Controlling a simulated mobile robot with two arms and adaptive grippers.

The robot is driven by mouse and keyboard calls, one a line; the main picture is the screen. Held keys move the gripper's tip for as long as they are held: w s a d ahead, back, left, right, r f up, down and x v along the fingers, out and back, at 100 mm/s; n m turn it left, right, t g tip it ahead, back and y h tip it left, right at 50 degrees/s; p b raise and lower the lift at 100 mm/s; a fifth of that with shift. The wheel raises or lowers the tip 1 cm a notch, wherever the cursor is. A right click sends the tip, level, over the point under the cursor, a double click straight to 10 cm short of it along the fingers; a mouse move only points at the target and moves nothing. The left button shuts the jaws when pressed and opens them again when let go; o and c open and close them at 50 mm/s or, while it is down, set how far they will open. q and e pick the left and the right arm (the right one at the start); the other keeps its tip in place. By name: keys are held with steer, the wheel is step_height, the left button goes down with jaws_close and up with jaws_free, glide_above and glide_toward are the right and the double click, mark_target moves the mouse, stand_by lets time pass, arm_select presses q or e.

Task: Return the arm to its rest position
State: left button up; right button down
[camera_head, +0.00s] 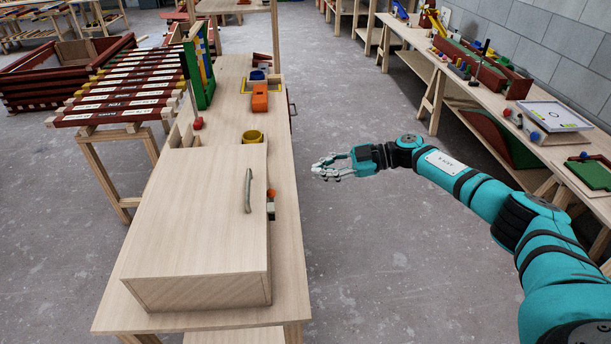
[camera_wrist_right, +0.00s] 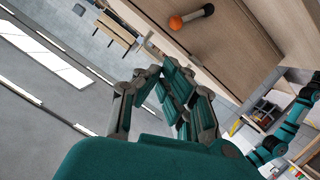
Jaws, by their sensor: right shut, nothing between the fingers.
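My right arm (camera_head: 470,188) is teal with black joints and reaches in from the lower right in the head view. It is stretched out over the aisle floor, to the right of the near wooden table. My right gripper (camera_head: 322,168) is shut and empty, held apart from the table's right edge. In the right wrist view its fingers (camera_wrist_right: 172,88) are drawn together with nothing between them. My left gripper is in neither view.
A cluttered bench (camera_head: 455,75) lines the right wall. Grey floor (camera_head: 345,95) is free between them.

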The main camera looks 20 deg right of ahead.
step_height(320, 180, down, 17)
steer(key=a+m+t+h, duration=0.2)
steer(key=m+t+h, duration=0.1)
steer(key=m+t, duration=0.3)
steer(key=s+d+f+m+h, duration=0.1)
steer(key=s+f+m+h, duration=0.1)
steer(key=s+f, duration=0.35)
steer(key=s+f+m+h, duration=0.2)
steer(key=f+h, duration=0.1)
steer(key=f, duration=0.6)
steer(key=s+d+f+m+h, duration=0.1)
steer(key=s+f+m+h, duration=0.1)
steer(key=s+f, duration=0.35)
steer(key=s+f+m+g+h, duration=0.1)
steer(key=s+f+g+h, duration=0.15)
steer(key=s+f, duration=0.65)
steer(key=s+f+m+g+h, duration=0.1)
steer(key=s+f+m+g, duration=0.15)
steer(key=s+f, duration=0.65)
steer(key=s+a+f+g, duration=0.1)
steer(key=s+a+g, duration=0.1)
steer(key=s, duration=1)
steer(key=s+a+f+g, duration=0.2)
steer(key=s+g, duration=0.1)
steer(key=s, duration=1)
steer(key=shift+a+g, duration=0.4)
